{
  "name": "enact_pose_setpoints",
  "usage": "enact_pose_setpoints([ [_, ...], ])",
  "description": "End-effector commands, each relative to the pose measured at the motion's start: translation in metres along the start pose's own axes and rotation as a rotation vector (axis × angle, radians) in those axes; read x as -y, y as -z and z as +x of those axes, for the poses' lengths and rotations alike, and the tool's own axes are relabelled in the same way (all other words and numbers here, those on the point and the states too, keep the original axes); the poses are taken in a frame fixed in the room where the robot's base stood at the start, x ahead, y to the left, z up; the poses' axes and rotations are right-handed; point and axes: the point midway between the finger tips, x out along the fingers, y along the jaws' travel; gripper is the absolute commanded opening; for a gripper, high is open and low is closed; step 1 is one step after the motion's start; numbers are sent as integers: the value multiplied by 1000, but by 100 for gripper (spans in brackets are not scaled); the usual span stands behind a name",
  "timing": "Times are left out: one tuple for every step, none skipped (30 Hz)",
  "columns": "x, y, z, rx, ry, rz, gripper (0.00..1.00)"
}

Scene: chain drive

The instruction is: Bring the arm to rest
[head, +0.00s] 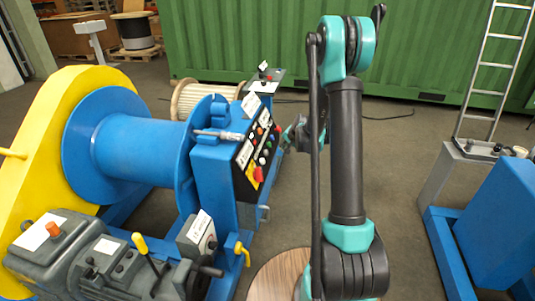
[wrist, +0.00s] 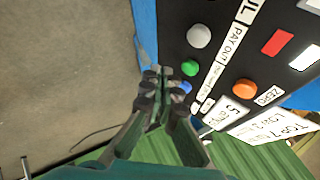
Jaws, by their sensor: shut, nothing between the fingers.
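My arm (head: 347,150) stands raised in the middle of the head view, its dark links bent at teal joints. My gripper (wrist: 157,82) is shut and empty in the wrist view, its fingertips together in front of the control panel (wrist: 205,75). The wrist view does not show clearly whether the fingertips touch the panel. In the head view my gripper (head: 295,132) is partly hidden behind my arm, just right of the panel (head: 258,150).
The panel, with several buttons, sits on a blue winch with a drum (head: 140,150) and yellow guard (head: 40,130). A blue stand (head: 500,225) and a ladder (head: 497,65) are at right. A green container (head: 230,40) closes the back.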

Motion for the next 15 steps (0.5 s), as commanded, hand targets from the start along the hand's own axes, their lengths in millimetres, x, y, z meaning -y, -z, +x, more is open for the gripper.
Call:
enact_pose_setpoints([
  [0,0,0,0,0,0,0],
  [0,0,0,0,0,0,0],
  [0,0,-1,0,-1,-2,0],
  [0,-1,-3,0,-2,-4,0],
  [0,-2,-6,1,-4,-9,0],
  [0,-4,-11,2,-8,-17,0],
  [-1,-7,-17,4,-12,-27,0],
  [-1,-9,-23,5,-17,-39,0],
  [-2,-14,-34,7,-25,-57,0],
  [-3,-18,-43,10,-31,-72,0],
  [-4,-22,-52,12,-38,-89,0],
  [-7,-29,-65,16,-49,-113,0],
  [-9,-34,-75,20,-58,-133,0],
  [-11,-39,-85,23,-65,-150,0],
  [-14,-46,-97,27,-75,-176,0],
])
